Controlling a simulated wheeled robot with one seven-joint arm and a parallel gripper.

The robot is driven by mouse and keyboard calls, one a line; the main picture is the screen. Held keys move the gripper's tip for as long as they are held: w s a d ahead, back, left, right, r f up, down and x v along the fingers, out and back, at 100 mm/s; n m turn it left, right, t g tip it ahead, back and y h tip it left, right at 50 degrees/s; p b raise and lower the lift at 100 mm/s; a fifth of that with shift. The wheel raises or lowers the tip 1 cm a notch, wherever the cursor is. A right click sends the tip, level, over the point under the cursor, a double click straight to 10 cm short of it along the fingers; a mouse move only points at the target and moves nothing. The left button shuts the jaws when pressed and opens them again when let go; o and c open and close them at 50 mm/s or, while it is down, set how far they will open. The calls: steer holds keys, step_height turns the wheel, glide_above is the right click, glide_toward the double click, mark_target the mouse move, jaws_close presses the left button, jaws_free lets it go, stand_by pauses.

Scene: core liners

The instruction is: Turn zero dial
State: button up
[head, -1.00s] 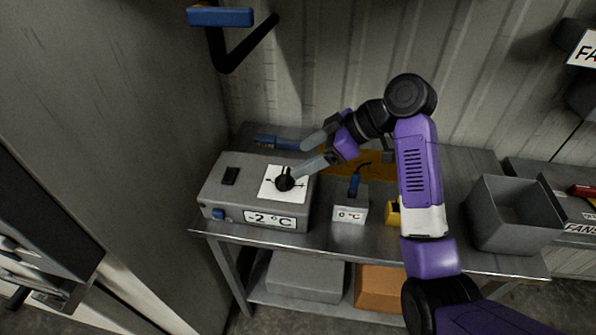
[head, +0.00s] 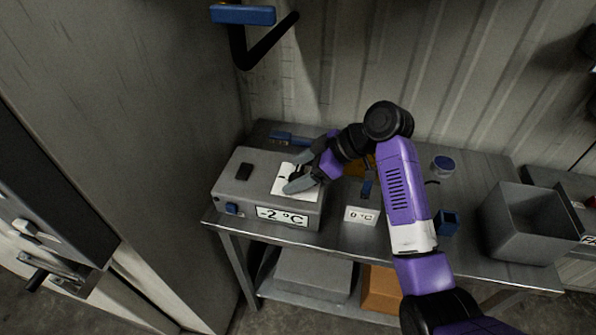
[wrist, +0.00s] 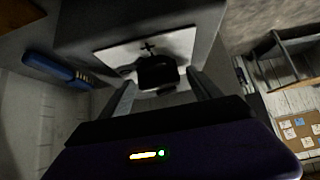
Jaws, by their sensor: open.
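The grey box (head: 245,190) stands at the left end of the steel bench, with a "-2 °C" label (head: 282,216) on its front. A white plate (head: 282,180) lies on its top. My gripper (head: 294,180) is over this plate, and its fingers hide the dial in the head view. In the wrist view the black dial knob (wrist: 157,72) sits on the white plate (wrist: 115,57) beside a cross mark. My open gripper (wrist: 161,79) has one finger on each side of the knob. I cannot tell whether either finger touches it.
A blue cup (head: 446,222), a blue-lidded jar (head: 443,165) and an open grey bin (head: 530,222) are farther right. A blue-ended bracket (head: 243,15) juts from the wall above.

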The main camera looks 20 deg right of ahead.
steer(key=c, duration=1.4)
steer(key=shift+p, duration=0.3)
steer(key=m+p, duration=0.1)
steer(key=m+t+h+p, duration=0.1)
steer(key=shift+a+r+m+t, duration=0.1)
steer(key=shift+r+m+t, duration=0.1)
steer(key=shift+m+t, duration=0.15)
steer(key=m+t+h+p, duration=0.1)
steer(key=m+h+p, duration=0.1)
steer(key=m+p, duration=0.1)
steer(key=shift+m+t+h+p, duration=0.25)
steer(key=shift+m+h+p, duration=0.1)
steer(key=shift+h+p, duration=0.05)
steer(key=m+h+p, duration=0.2)
steer(key=shift+m, duration=0.3)
steer(key=shift+f+m+t+h+p, duration=0.15)
steer(key=shift+m+t+h+p, duration=0.15)
steer(key=shift+m+h+p, duration=0.95)
steer(key=shift+m, duration=0.25)
steer(key=shift+b, duration=0.3)
